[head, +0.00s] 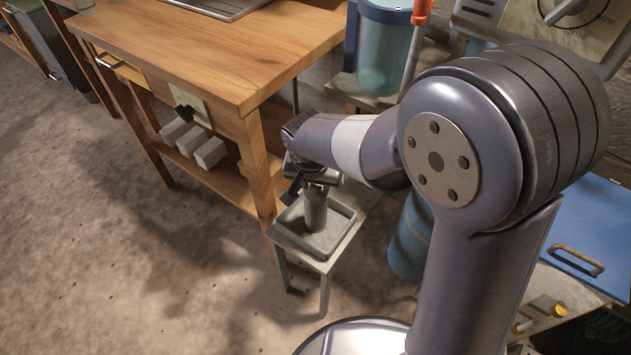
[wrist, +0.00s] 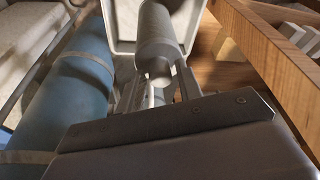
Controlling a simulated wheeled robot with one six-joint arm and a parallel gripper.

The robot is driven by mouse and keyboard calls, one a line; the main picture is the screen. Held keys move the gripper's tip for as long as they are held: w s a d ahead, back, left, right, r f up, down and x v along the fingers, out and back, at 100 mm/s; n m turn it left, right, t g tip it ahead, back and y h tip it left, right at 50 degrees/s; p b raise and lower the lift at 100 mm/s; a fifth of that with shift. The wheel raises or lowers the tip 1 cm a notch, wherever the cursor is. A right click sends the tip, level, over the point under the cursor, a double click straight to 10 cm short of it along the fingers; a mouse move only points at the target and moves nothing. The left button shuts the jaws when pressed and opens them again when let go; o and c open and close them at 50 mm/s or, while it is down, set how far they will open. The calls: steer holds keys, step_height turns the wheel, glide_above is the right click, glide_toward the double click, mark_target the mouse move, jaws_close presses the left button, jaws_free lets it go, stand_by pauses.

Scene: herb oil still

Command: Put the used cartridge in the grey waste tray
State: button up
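The used cartridge (head: 316,213) is a grey cylinder. It stands about upright inside the grey waste tray (head: 341,240), its lower end seeming to rest on the tray floor. The tray is shallow and square, on a small pale stand. My gripper (head: 313,182) is right above the cartridge, pointing down. In the wrist view, the cartridge (wrist: 158,38) runs away from my gripper (wrist: 158,88) toward the tray (wrist: 124,22). The fingers sit on either side of its narrower near end, spread apart, with gaps seeming to show. The exact contact is partly hidden.
A wooden workbench (head: 200,50) stands at the left, with several white blocks (head: 210,152) on its lower shelf. A blue cylinder (head: 411,235) stands close right of the tray; it also shows in the wrist view (wrist: 70,95). The floor (head: 130,260) at the left is clear.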

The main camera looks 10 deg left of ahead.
steer(key=shift+o, duration=0.8)
steer(key=shift+r, duration=0.2)
steer(key=p+v, duration=0.3)
steer(key=v, duration=0.9)
stand_by(0.5)
